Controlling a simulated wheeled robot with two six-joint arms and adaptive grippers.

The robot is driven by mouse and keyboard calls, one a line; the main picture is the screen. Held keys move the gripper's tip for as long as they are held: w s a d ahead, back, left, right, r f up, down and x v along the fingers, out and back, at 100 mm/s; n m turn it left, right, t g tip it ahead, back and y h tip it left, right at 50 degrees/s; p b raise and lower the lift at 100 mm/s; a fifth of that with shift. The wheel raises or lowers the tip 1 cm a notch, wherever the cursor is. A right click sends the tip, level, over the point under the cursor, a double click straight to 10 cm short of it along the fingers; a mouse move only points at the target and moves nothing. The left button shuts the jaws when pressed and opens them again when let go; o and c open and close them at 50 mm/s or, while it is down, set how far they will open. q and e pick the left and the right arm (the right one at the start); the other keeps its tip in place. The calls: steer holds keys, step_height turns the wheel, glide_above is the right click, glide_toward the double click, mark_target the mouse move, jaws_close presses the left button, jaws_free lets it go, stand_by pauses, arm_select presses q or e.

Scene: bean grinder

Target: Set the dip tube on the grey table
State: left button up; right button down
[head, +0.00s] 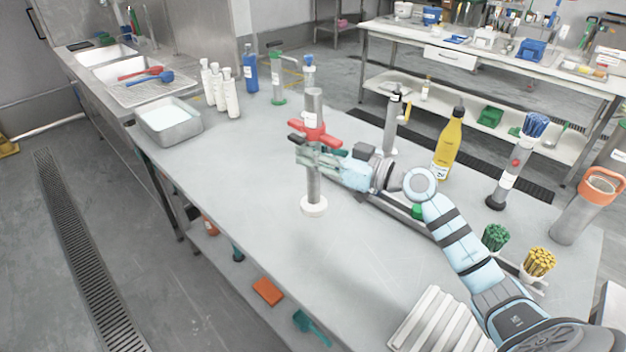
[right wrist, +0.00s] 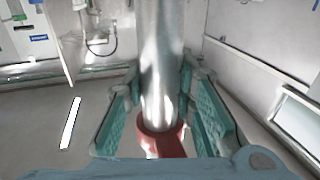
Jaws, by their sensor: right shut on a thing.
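The dip tube (head: 314,188) is a grey metal cylinder with a red cross-shaped handle around its upper part and a white round foot. It is upright over the middle of the grey table (head: 245,170). My right gripper (head: 312,159) is shut around it just below the red handle. In the right wrist view the shiny tube (right wrist: 160,70) runs between the two green-padded fingers, with a red ring near the palm. I cannot tell whether the white foot touches the tabletop. My left gripper is not in view.
A yellow bottle (head: 448,145), a black-topped tube (head: 392,122) and an orange-handled container (head: 575,215) stand to the right. White bottles (head: 230,95) and a metal tray (head: 168,122) stand at the left back. The table's left front is clear.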

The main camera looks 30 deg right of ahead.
mark_target(319, 177)
step_height(319, 177, down, 6)
steer(key=shift+s+b, duration=0.1)
steer(key=shift+b, duration=0.5)
steer(key=c, duration=1.3)
jaws_free()
steer(key=shift+c, duration=0.2)
steer(key=b+v, duration=0.3)
steer(key=v, duration=0.4)
steer(key=shift+s+d, duration=0.15)
steer(key=shift+s, duration=0.05)
